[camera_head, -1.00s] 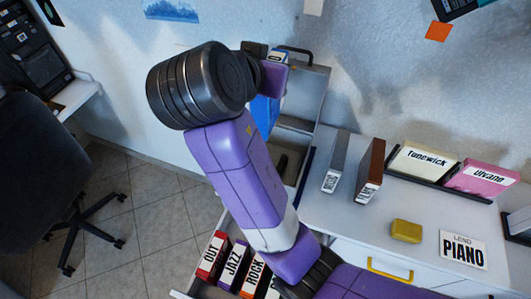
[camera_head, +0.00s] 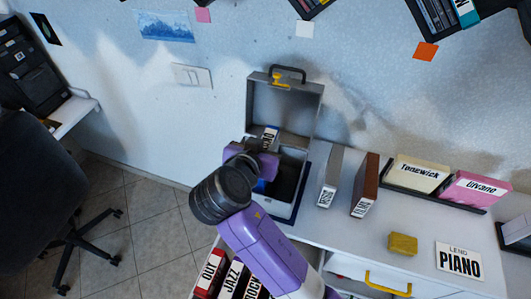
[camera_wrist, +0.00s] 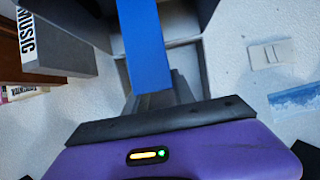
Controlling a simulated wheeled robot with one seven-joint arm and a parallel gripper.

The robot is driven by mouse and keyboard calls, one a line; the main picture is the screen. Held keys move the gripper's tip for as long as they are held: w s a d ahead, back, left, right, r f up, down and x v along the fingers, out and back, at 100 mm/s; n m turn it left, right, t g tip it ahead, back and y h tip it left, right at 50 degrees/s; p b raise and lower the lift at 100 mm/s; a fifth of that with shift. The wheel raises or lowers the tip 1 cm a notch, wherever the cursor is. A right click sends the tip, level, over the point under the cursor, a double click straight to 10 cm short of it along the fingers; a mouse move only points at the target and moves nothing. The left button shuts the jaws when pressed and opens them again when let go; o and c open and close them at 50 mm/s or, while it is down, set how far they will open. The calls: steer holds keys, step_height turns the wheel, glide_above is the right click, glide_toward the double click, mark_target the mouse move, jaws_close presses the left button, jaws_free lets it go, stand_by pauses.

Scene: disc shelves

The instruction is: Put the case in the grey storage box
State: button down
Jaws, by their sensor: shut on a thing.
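My gripper (camera_head: 262,162) is shut on a blue case with a white label (camera_head: 270,136). In the wrist view the blue case (camera_wrist: 145,45) runs from between the dark fingers (camera_wrist: 155,98) towards the grey storage box (camera_wrist: 185,58). In the head view the box stands on the white counter, its lid (camera_head: 287,103) raised against the wall. The gripper and case are over the box's opening, near its left side. My wrist hides most of the case and the box's left side, so I cannot tell how deep the case reaches.
A grey case (camera_head: 330,176) and a brown case (camera_head: 365,184) stand right of the box. A rack (camera_head: 432,199) holds cream and pink cases. A yellow block (camera_head: 403,243) and a PIANO sign (camera_head: 459,261) are nearer the front. An open drawer (camera_head: 225,276) holds several labelled cases.

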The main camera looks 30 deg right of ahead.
steer(key=shift+f, duration=2.15)
steer(key=c, duration=1.1)
jaws_free()
steer(key=shift+o, duration=0.2)
steer(key=shift+r+p, duration=0.25)
steer(key=shift+p, duration=0.05)
steer(key=b+v, duration=0.2)
steer(key=v, duration=1)
steer(key=shift+f, duration=0.2)
